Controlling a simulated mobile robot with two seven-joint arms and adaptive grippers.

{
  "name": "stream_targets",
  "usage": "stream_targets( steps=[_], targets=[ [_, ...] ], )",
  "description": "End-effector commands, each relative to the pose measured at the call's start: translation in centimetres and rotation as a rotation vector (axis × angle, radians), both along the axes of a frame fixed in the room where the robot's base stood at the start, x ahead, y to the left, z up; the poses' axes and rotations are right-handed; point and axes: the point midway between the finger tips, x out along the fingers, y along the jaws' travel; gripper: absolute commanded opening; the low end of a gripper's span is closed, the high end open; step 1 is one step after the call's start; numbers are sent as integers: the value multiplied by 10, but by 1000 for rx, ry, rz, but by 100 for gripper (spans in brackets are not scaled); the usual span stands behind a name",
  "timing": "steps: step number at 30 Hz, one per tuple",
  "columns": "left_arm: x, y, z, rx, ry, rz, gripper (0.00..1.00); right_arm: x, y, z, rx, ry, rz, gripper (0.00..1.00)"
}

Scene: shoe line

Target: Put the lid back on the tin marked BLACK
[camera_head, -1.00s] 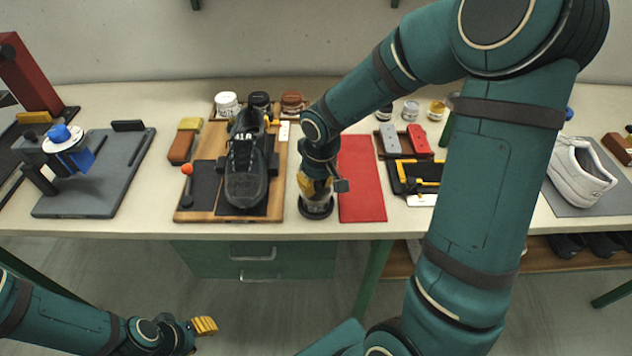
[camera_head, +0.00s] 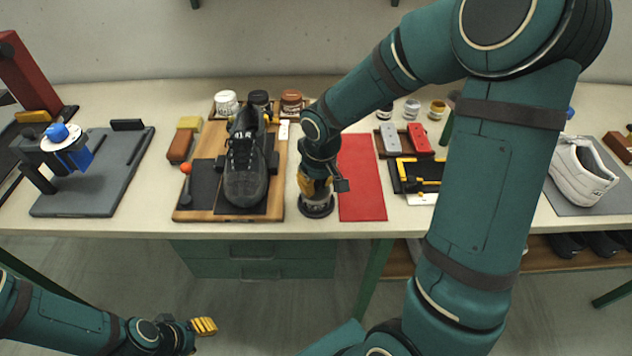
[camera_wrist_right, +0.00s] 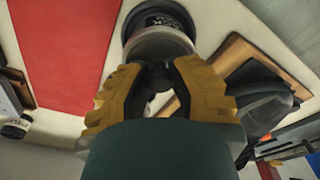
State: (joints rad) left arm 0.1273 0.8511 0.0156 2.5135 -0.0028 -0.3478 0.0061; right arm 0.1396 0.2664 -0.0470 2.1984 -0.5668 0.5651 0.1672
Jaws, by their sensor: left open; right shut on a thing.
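A dark tin with pale lettering (camera_wrist_right: 165,20) stands on the bench between the shoe board and the red mat; its lettering is too small to read. In the head view its dark base (camera_head: 316,209) shows below my right gripper (camera_head: 314,188). In the right wrist view this gripper (camera_wrist_right: 158,98) is shut on a dark knob (camera_wrist_right: 155,76), with a pale grey round lid (camera_wrist_right: 160,44) just beyond, over the tin's mouth. I cannot tell whether the lid touches the tin. My left gripper (camera_head: 205,326) is open and empty, low in front of the bench.
A black shoe (camera_head: 245,170) lies on a wooden board (camera_head: 205,212) left of the tin. The red mat (camera_head: 361,180) at its right is clear. Several jars (camera_head: 258,102) stand behind the shoe. A grey stand (camera_head: 85,195) is further left, and a white shoe (camera_head: 578,175) far right.

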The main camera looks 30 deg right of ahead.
Motion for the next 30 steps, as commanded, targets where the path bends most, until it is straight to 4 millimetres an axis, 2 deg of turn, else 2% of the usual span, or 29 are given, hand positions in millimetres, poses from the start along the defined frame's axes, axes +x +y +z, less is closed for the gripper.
stream_targets(
  steps=[9,10,12,18,20,21,30],
  targets=[
    [0,0,0,0,0,0,43,0,0,0,0,0,0,0],
    [0,0,0,0,0,0,43,0,0,0,0,0,0,33],
    [0,0,0,0,0,0,43,0,0,0,0,0,0,53],
    [0,0,0,0,0,0,43,0,0,0,0,0,0,53],
    [0,0,0,0,0,0,43,0,0,0,0,0,0,73],
    [0,0,0,0,0,0,43,0,0,0,0,0,0,86],
    [0,0,0,0,0,0,43,0,0,0,0,0,0,86]
  ],
)
